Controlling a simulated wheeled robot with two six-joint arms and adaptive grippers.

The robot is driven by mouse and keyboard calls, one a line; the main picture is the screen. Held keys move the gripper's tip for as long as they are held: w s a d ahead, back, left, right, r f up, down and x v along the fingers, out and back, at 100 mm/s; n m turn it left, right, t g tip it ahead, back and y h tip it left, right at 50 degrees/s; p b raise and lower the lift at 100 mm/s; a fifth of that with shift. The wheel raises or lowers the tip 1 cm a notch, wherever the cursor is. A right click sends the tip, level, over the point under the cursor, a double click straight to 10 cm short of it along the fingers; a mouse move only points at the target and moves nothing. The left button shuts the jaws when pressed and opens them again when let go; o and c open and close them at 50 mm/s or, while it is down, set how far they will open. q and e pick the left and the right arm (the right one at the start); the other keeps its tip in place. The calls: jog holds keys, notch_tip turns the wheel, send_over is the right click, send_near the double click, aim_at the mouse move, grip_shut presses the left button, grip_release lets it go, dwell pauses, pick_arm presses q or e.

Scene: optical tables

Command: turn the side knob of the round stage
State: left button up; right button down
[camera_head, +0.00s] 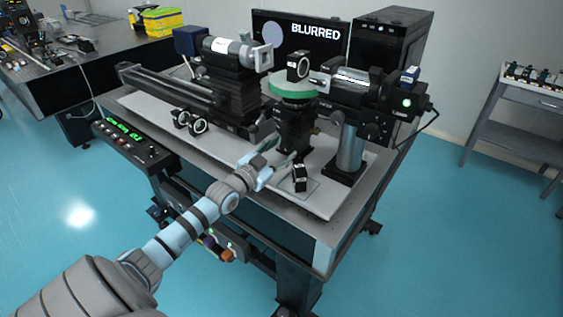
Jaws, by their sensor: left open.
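The round stage (293,88) has a green disc top and stands on a black mount (294,127) near the middle of the optical table. A black ring-shaped optic (298,67) stands upright on the disc. The side knob is too small to make out surely among the dark parts of the mount. My left gripper (282,150) is open and empty, in front of the mount's lower part and low over the table. I cannot tell whether its fingertips touch the mount. My right gripper is out of view.
A small black optic (299,177) stands right of my left gripper. A laser-like barrel (355,86) is right of the stage, and a camera-like barrel (238,54) is left. A screen (300,40) behind reads "BLURRED". A control box (136,145) sits at the table's left edge.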

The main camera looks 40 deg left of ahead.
pick_arm(q)
jog(key=shift+w+r, duration=0.1)
jog(key=shift+w, duration=0.05)
jog(key=shift+c, duration=0.3)
grip_shut()
jog(key=shift+n, duration=0.5)
jog(key=shift+o, duration=0.3)
grip_release()
